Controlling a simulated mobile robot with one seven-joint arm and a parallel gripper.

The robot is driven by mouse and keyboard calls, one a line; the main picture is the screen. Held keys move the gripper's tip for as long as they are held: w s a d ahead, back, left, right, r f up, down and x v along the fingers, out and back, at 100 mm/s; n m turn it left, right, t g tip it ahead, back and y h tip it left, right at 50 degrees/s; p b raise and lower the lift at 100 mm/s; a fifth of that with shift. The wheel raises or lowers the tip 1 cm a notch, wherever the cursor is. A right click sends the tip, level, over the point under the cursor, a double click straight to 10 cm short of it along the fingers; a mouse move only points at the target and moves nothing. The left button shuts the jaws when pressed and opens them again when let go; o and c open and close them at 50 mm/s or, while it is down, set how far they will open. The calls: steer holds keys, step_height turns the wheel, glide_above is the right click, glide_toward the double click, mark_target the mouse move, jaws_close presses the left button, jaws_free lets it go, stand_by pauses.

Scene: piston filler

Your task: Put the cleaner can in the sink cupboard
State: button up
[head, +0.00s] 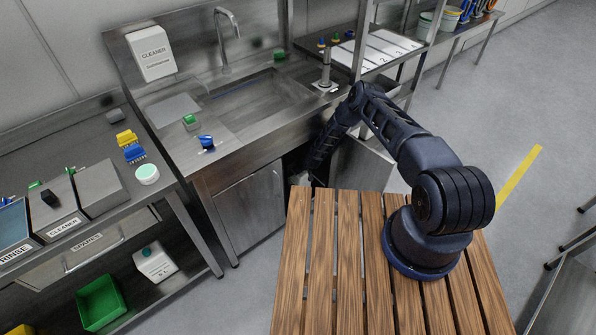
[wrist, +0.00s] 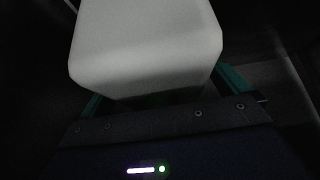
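A white, round-cornered can (wrist: 145,45), which I take as the cleaner can, fills the upper middle of the wrist view. No label shows on it. My gripper (wrist: 165,85) has one teal finger along each side of it and looks shut on it; where the fingers touch is hidden behind its body. In the head view my arm reaches down into the dark opening on the right of the sink cupboard (head: 250,212), beside a panel that looks like an open door (head: 358,172). My gripper and the can are hidden there. The cupboard's left front is closed.
A wooden slatted top (head: 348,250) lies in front of the cupboard. A cleaner dispenser (head: 151,52) hangs above the sink (head: 250,100). Surroundings in the wrist view are dark.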

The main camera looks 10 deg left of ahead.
steer(key=shift+r, duration=0.1)
steer(key=v, duration=1.2)
stand_by(0.4)
